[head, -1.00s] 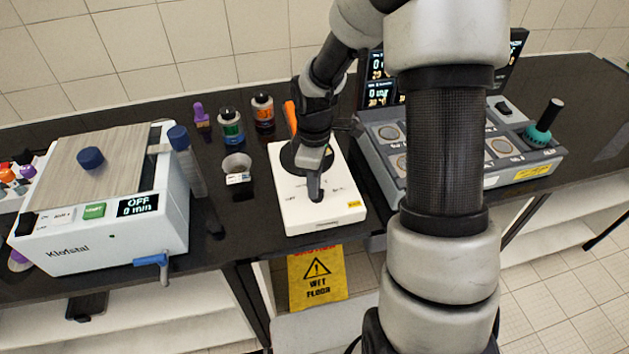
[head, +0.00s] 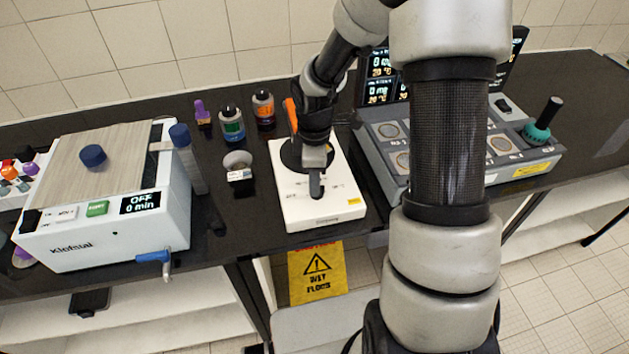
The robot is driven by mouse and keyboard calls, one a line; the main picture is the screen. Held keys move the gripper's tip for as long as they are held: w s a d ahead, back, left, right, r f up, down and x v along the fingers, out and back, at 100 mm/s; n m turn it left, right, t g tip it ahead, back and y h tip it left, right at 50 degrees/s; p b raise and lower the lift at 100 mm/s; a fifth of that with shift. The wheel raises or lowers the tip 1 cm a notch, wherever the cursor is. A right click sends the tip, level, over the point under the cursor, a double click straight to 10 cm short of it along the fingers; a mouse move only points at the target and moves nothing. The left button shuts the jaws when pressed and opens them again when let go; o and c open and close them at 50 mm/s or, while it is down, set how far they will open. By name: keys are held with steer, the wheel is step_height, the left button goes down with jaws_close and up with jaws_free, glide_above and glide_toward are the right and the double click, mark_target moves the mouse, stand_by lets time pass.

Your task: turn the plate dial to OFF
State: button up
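A white device with a dark round plate (head: 293,155) on top stands in the middle of the black bench. Its white body (head: 297,211) has small dark markings on its front panel, too small to read. The dial is hidden behind my gripper, so its setting does not show. My gripper (head: 316,194) points down over the front part of the white body, in front of the round plate. Its tip is at or just above the panel. From this angle I cannot tell whether the fingers are open or shut, or whether they touch the dial.
At left stands a white shaker (head: 118,240) with an OFF display and a blue handle. A grey multi-position unit (head: 375,160) is close on the right. A yellow wet-floor sign (head: 317,280) is below the bench edge.

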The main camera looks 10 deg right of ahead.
steer(key=o, duration=0.4)
step_height(320, 180, up, 18)
steer(key=shift+f+p, duration=0.25)
steer(key=shift+p, duration=0.05)
stand_by(0.4)
